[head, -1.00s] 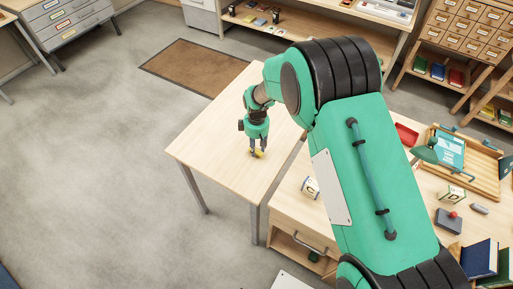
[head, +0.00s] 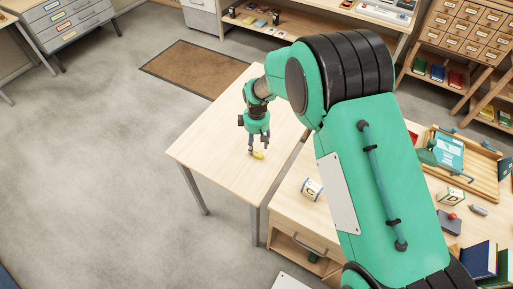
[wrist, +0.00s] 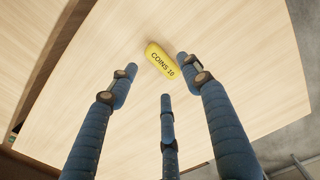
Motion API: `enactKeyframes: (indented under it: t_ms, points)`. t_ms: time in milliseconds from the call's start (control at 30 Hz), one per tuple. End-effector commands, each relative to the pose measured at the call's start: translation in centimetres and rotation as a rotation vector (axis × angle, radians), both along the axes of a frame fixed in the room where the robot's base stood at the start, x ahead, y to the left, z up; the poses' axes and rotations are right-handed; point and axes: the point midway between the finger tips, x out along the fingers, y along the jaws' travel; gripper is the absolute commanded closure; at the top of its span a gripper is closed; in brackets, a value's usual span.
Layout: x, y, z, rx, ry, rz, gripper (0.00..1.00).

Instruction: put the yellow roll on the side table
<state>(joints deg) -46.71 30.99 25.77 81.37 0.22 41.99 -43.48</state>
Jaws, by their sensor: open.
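The yellow roll (wrist: 160,60), printed "COINS 10", lies on its side on the pale wooden side table (wrist: 105,50). In the head view the roll (head: 259,155) shows on the side table (head: 210,135), near its front edge and just below the fingertips. My gripper (head: 256,150) is over the table with its fingers pointing down. In the wrist view my gripper (wrist: 158,80) has its three fingers spread apart and empty, with the roll just beyond the fingertips and not held.
A brown mat (head: 195,67) lies on the floor behind. The rest of the side table is clear.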

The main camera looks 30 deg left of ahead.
Motion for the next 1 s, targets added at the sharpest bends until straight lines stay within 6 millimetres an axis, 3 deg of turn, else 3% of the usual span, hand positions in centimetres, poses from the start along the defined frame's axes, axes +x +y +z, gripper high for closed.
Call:
enactKeyframes:
  t_ms: [200,433,633,1000]
  points:
    - [0.0,0.0,3.9,0.001,-0.001,0.0,0.51]
    - [0.0,0.0,6.9,0.0,0.0,0.0,0.51]
    - [0.0,0.0,8.0,-0.001,0.001,0.0,0.51]
    - [0.0,0.0,8.1,-0.001,0.001,0.0,0.51]
